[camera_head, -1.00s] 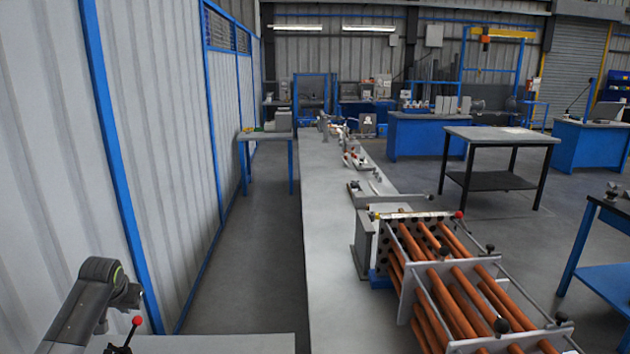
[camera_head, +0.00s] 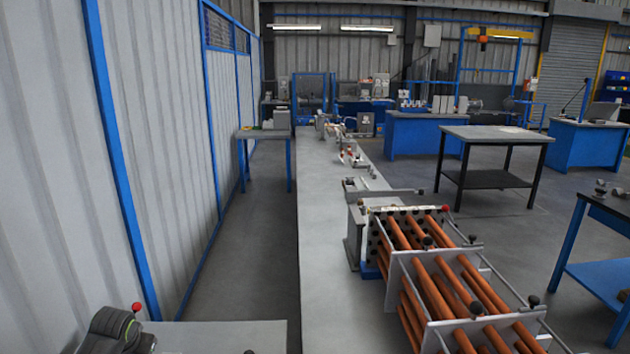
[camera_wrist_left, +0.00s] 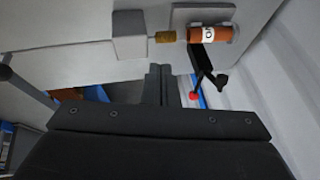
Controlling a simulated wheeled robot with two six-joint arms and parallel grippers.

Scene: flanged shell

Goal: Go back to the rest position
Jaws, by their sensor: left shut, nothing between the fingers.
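My left gripper (camera_wrist_left: 159,84) shows in the left wrist view, with its two fingers together and nothing held. Past the fingertips there is a grey surface with a grey block (camera_wrist_left: 130,35), a small brass piece (camera_wrist_left: 165,37) and a copper-coloured cylinder (camera_wrist_left: 211,34) with a white label. The gripper is apart from these as far as I can tell. In the head view only part of my left arm (camera_head: 112,330) shows at the bottom left; its gripper is out of that picture. My right arm is in neither view.
A rack of copper-coloured tubes between white plates (camera_head: 468,336) stands on the long grey bench (camera_head: 322,240). A red-knobbed lever (camera_head: 136,308) rises beside my left arm. A corrugated wall (camera_head: 160,150) closes the left side.

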